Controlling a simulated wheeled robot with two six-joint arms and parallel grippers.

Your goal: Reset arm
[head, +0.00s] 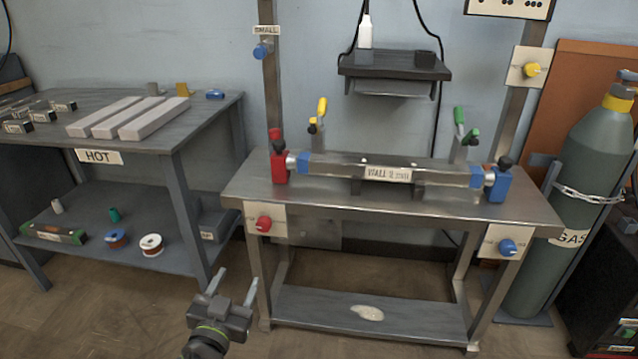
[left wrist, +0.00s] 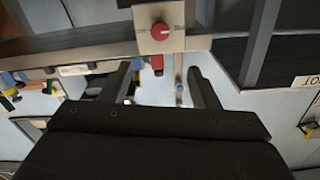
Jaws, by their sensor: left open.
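My left gripper (head: 233,290) is at the lower middle of the head view, in front of the left front leg of the welding table. It is open and empty, with its two fingers spread apart. In the left wrist view my left gripper (left wrist: 165,85) also shows with a clear gap between the fingers. A plate with a red knob (left wrist: 159,31) appears beyond the fingers in that view, apart from them. My right gripper is in neither view.
The metal table (head: 330,212) holds a steel tube (head: 340,168) between red (head: 280,165) and blue (head: 498,184) clamps. A side table marked HOT (head: 195,125) stands left, with pale bars (head: 125,117). A chained gas cylinder (head: 585,180) stands right. Open floor (head: 120,310) lies at lower left.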

